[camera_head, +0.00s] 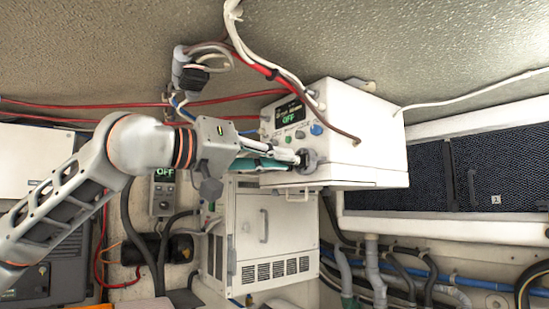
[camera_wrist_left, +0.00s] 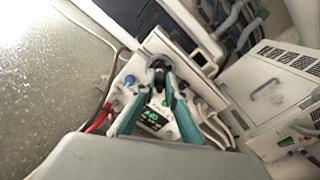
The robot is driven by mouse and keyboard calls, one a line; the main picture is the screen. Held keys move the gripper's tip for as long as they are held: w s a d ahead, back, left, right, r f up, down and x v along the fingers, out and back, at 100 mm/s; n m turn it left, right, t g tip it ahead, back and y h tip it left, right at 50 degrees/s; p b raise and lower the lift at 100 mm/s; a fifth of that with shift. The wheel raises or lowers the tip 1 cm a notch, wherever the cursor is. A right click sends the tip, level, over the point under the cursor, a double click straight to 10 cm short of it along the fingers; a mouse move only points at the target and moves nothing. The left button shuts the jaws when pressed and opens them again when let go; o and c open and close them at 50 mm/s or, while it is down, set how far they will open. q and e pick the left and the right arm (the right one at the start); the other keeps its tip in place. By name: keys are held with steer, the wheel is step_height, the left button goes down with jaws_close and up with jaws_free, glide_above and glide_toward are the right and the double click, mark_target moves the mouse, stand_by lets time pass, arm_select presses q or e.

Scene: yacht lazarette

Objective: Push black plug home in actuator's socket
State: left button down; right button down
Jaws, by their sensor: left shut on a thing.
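My left gripper (camera_head: 298,158) reaches in from the left and is shut on the black plug (camera_head: 309,163) at the lower part of that face. In the left wrist view the teal fingers close around the dark round plug (camera_wrist_left: 160,62). The socket is hidden behind plug and fingers, so I cannot tell how deep the plug sits. My right gripper is not in view.
A white vented cabinet (camera_head: 265,236) stands just below the box. Dark mesh panels (camera_head: 495,165) are at right, with hoses (camera_head: 373,268) beneath.

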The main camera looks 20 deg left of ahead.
arm_select(q)
steer(key=shift+w+d, duration=0.25)
steer(key=shift+w, duration=0.15)
steer(key=c, duration=2)
jaws_free()
steer(key=v, duration=1.2)
